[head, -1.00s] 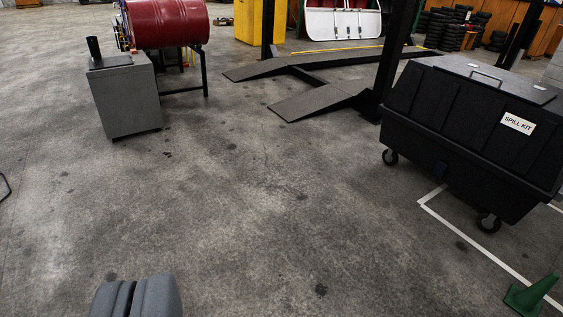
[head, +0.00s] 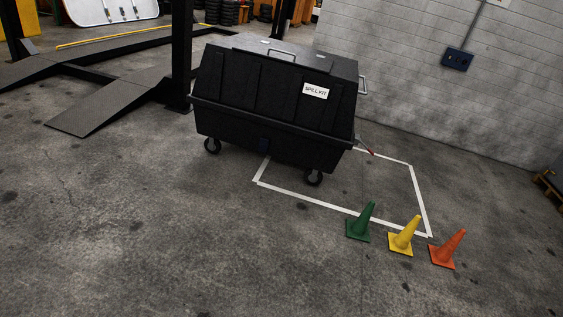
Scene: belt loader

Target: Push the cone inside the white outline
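Three cones stand upright in a slanting row on the floor at the lower right: a green cone (head: 360,224), a yellow cone (head: 405,237) and an orange cone (head: 449,250). The white outline (head: 310,200) is painted on the floor behind them. The green and yellow cones stand at its near line, on the side toward me, and hide bits of it. The orange cone stands outside, beyond the near right corner. The outline's left part runs under a black spill kit bin. My gripper is not in view.
The wheeled black spill kit bin (head: 270,110) stands partly over the outline's left side. A thin object with a red part (head: 367,150) sticks out at its right. A grey block wall (head: 420,90) rises behind. Ramps (head: 110,100) lie at left. The near floor is clear.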

